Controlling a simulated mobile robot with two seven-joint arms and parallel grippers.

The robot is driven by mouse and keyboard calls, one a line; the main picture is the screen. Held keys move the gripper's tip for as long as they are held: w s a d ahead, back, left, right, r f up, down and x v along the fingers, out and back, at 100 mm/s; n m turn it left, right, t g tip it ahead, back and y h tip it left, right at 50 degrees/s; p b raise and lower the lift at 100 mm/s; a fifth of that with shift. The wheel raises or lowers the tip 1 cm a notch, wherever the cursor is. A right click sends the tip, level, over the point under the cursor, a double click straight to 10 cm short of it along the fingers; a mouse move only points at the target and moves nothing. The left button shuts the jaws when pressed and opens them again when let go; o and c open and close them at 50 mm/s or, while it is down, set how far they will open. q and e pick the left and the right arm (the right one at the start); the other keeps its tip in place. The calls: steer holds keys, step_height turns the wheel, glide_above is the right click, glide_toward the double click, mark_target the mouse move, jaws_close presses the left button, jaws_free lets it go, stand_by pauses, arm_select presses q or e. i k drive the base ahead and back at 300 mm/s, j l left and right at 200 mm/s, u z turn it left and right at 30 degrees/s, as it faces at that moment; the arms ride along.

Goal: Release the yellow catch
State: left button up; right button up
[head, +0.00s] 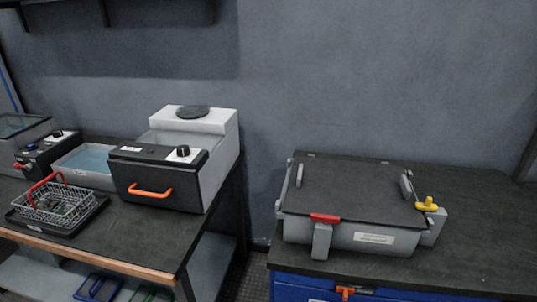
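A yellow catch (427,204) sits on a grey block at the right side of a grey box (378,237) with a dark flat lid (350,188). The box stands on the dark bench top at the right, and its lid looks closed. A red catch (325,218) sits on a grey post at the front left of the same box. A pale label is on the box's front. Neither of my grippers shows in the head view.
A machine with an orange handle (150,191), a water tray (88,164) and a wire basket with a red handle (54,201) stand on the left bench. A gap separates the benches. Below the box is a blue drawer unit (310,290) with an orange handle. The bench right of the box is clear.

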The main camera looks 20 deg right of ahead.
mark_target(427, 206)
steer(key=i+j, duration=0.15)
steer(key=j, duration=0.2)
steer(key=i+j+z, duration=0.1)
steer(key=i+j, duration=0.25)
steer(key=j, duration=0.3)
steer(key=i+j+z, duration=0.1)
steer(key=j, duration=0.25)
steer(key=i+z, duration=0.1)
steer(key=z, duration=1.75)
